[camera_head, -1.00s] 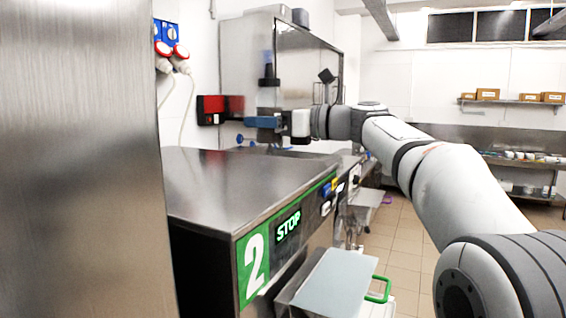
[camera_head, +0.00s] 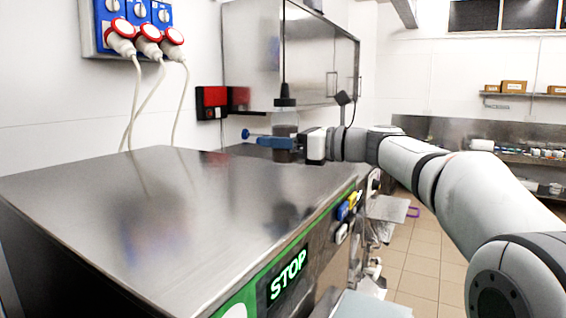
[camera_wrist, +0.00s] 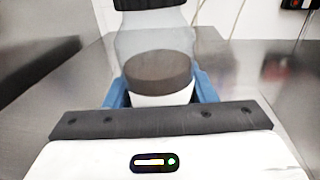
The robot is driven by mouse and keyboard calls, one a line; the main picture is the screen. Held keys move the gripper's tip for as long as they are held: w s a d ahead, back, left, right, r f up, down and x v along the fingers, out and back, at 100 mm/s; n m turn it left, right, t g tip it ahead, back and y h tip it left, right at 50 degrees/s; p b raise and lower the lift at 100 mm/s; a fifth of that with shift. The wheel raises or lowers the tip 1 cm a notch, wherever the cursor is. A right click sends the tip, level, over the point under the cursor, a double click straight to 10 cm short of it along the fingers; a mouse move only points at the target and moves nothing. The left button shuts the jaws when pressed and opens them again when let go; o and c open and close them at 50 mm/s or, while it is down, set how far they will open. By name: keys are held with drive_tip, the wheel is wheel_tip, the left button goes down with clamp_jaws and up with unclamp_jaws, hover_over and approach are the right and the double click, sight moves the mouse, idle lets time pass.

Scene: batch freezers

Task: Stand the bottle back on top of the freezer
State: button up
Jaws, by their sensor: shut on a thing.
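The bottle (camera_head: 285,117) is clear, with a black cap and narrow top and something dark low inside. It is upright between the blue fingers of my gripper (camera_head: 264,141), which is shut on its lower part. In the wrist view, the translucent bottle body (camera_wrist: 155,42) rises between the blue fingers of my gripper (camera_wrist: 158,92). The steel freezer top (camera_head: 150,205) is broad, flat and bare in front of the bottle. The bottle appears beyond its far edge in the head view; whether its base touches anything is hidden.
A green-edged panel with a STOP display (camera_head: 288,276) runs along the freezer's right front. White plugs with red rims (camera_head: 148,36) and cables hang on the left wall. A red box (camera_head: 212,102) and a steel cabinet (camera_head: 320,65) stand behind the bottle.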

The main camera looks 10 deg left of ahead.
sight(281, 160)
drive_tip(key=shift+w+d+f, duration=0.1)
drive_tip(key=shift+f, duration=2.1)
drive_tip(key=shift+f, duration=0.1)
drive_tip(key=shift+f, duration=0.15)
drive_tip(key=o, duration=1.1)
drive_tip(key=shift+r+p, duration=0.3)
drive_tip(key=d+b, duration=0.1)
drive_tip(key=d, duration=0.3)
drive_tip(key=s+d+b, duration=0.1)
drive_tip(key=d+b, duration=0.1)
drive_tip(key=d, duration=0.2)
drive_tip(key=s+d+b, duration=0.1)
drive_tip(key=d, duration=0.2)
drive_tip(key=shift+s+d, duration=0.25)
drive_tip(key=shift+d, duration=0.15)
drive_tip(key=shift+f, duration=0.1)
